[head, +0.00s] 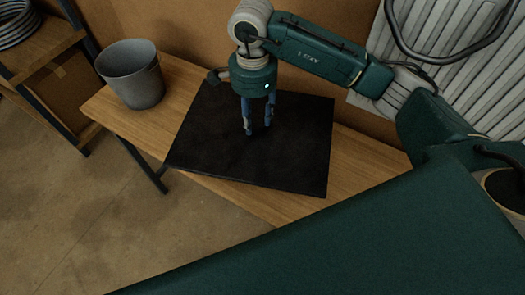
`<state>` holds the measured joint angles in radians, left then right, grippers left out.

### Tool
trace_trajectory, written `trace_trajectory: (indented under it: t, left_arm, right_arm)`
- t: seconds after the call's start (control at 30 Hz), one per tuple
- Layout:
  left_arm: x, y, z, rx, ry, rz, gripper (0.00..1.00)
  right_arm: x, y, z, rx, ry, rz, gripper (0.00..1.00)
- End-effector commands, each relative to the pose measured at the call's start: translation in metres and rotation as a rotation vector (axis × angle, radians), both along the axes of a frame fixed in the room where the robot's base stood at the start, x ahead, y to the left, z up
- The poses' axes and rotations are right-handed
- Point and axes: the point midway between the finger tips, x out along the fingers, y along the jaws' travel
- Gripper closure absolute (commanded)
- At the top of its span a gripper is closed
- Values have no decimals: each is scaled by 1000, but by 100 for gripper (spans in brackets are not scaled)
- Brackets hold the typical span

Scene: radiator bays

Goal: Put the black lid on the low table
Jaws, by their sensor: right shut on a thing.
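The black lid (215,135) is a flat, dark, roughly square slab. It lies over the middle of the low wooden table (369,154), and its near left corner comes to the table's front edge. I cannot tell whether it rests fully on the wood or is slightly above it. My right gripper (258,130) points straight down at the middle of the lid, with its blue-grey fingers at it. It is shut on the lid, but the exact grip point is lost in the dark surface. My left gripper is not in view.
A grey bucket (134,78) stands on the table's left end. A shelf unit (38,55) with a coiled hose (16,25) is at the far left. A ribbed radiator (495,75) is at the right against the brown wall. The concrete floor at left is clear.

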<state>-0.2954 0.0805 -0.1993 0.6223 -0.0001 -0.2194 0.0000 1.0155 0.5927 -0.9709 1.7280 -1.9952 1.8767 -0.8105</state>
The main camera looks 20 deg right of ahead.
Motion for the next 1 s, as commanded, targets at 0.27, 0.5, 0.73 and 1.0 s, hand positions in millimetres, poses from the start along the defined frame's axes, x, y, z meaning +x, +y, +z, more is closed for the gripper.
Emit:
trace_trajectory:
  t: [0.27, 0.5, 0.73, 1.0]
  left_arm:
    - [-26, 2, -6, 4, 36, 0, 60]
    - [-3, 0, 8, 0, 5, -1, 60]
    - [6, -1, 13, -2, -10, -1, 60]
    - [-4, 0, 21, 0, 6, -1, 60]
  right_arm:
    - [17, 9, 8, 0, 0, -284, 100]
    - [16, 9, -32, -2, 2, -299, 100]
    - [17, 9, -53, 0, -1, -296, 100]
    - [17, 9, -86, -1, 0, -295, 100]
